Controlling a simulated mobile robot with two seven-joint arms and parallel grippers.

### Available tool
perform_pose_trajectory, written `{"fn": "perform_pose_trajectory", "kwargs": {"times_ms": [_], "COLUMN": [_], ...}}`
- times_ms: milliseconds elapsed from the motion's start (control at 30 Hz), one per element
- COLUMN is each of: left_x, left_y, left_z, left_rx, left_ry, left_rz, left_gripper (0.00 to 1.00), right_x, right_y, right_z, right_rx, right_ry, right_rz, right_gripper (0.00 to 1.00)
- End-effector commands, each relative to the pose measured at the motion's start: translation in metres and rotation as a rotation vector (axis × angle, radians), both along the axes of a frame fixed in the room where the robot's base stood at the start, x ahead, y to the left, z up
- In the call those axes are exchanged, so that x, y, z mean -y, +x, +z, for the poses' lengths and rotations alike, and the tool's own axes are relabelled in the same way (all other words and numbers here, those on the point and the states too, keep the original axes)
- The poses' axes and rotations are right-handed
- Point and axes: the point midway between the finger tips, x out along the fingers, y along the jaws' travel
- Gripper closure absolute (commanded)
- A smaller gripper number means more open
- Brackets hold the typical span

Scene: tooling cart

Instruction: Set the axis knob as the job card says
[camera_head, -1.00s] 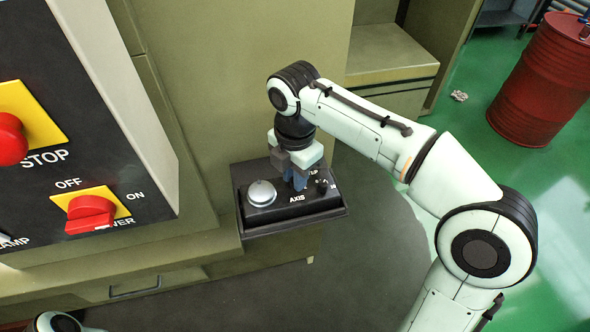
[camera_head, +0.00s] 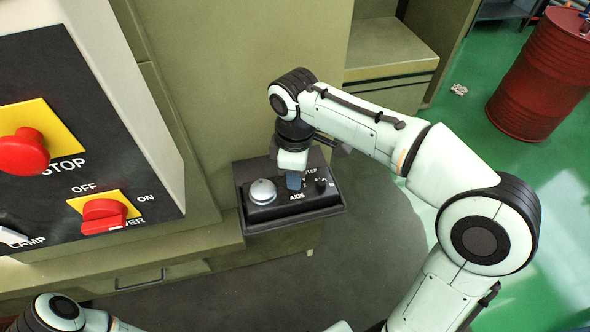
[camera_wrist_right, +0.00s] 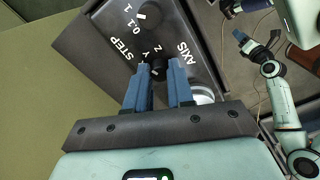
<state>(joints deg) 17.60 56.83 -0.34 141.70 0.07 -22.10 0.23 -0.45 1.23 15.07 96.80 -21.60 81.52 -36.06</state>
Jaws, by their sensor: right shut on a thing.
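The small black control box (camera_head: 318,204) carries the AXIS knob, a STEP knob (camera_head: 321,185) and a silver round button (camera_head: 262,191). My right gripper (camera_head: 293,182) is shut on the AXIS knob, which its fingers mostly hide in the head view. In the right wrist view the blue fingers stand either side of the black AXIS knob (camera_wrist_right: 158,67), by the letters Z and Y. I cannot read its setting. An arm with dark blue fingertips (camera_wrist_right: 243,40), likely my left gripper, shows small at the right wrist view's upper right. I cannot make out a job card.
A larger panel (camera_head: 60,110) at left has a red STOP button (camera_head: 24,152) and a red power switch (camera_head: 104,213). Olive cabinet walls (camera_head: 240,80) stand behind the box. A red drum (camera_head: 540,75) stands on the green floor at upper right.

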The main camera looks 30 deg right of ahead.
Motion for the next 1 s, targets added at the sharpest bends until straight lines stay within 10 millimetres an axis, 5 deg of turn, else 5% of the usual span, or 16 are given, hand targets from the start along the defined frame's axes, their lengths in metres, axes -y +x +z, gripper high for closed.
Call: {"fn": "perform_pose_trajectory", "kwargs": {"times_ms": [400, 967, 1000], "left_x": [0.0, 0.0, 0.0], "left_y": [0.0039, 0.0041, 0.0041], "left_z": [0.0043, 0.0045, 0.0045], "left_rx": [0.004, 0.004, 0.004], "left_ry": [0.0, 0.0, 0.0], "left_rz": [0.0, 0.0, 0.0], "left_gripper": [0.57, 0.57, 0.57], "right_x": [-0.0003, -0.0003, -0.0003], "right_y": [0.0, -0.0002, -0.0002], "right_z": [-0.0006, -0.001, -0.0011], "right_rx": [-0.001, -0.002, -0.002], "right_ry": [0.001, 0.0, 0.0], "right_rz": [-0.186, -0.211, -0.211], "right_gripper": [1.0, 1.0, 0.65]}}
